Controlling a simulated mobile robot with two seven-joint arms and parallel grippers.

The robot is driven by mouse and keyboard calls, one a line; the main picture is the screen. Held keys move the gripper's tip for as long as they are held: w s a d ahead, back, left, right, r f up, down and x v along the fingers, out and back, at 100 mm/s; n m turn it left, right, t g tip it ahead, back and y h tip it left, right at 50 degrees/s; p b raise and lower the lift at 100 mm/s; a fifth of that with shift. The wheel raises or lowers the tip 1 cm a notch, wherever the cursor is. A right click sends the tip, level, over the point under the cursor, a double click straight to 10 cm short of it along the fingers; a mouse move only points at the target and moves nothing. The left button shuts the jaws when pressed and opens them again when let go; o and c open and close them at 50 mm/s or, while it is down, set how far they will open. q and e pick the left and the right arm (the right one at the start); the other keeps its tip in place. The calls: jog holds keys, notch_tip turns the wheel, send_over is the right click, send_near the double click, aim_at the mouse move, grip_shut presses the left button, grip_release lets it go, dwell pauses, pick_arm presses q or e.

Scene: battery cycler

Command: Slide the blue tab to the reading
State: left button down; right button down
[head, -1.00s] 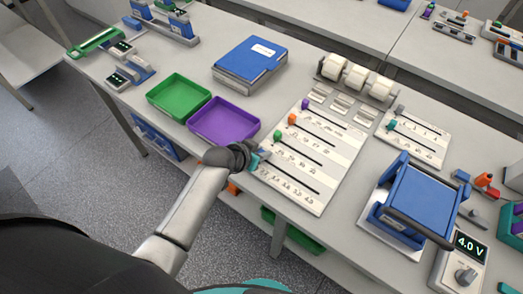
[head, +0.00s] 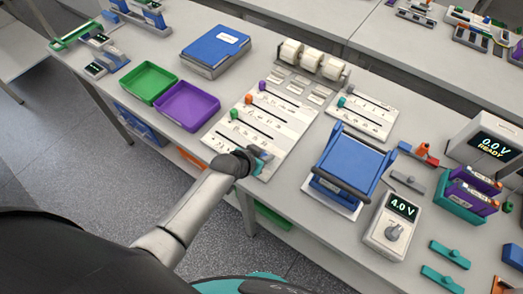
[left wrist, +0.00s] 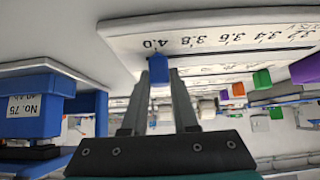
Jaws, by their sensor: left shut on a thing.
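The slider board (head: 290,133) lies on the table with several slots and printed scales. My left gripper (head: 259,158) is over the front slot, near its right end. In the left wrist view the gripper (left wrist: 158,82) is shut on the blue tab (left wrist: 158,68), which stands at the 4.0 mark (left wrist: 156,43) of the scale. In the head view the gripper mostly hides this tab. The meter (head: 390,226) right of the board reads 4.0 V on its display (head: 403,206). My right gripper is not in view.
Purple (head: 263,86), orange (head: 248,99) and green (head: 234,114) tabs sit at the left of the other slots. A blue-framed device (head: 350,163) stands right of the board. Purple (head: 187,106) and green (head: 148,83) trays lie to the left.

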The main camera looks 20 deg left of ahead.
pick_arm(q)
jog(key=shift+s+d, duration=0.1)
jog(key=shift+d, duration=0.2)
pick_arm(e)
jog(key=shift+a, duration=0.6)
pick_arm(q)
jog(key=c, duration=0.9)
grip_release()
jog(key=shift+o, duration=1.1)
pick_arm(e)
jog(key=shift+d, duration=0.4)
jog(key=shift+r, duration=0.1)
pick_arm(q)
jog(key=shift+s+a+r, duration=0.2)
jog(key=shift+s+r, duration=0.15)
jog(key=shift+r, duration=0.05)
jog(key=p+v, duration=0.3)
jog(key=v, duration=1.1)
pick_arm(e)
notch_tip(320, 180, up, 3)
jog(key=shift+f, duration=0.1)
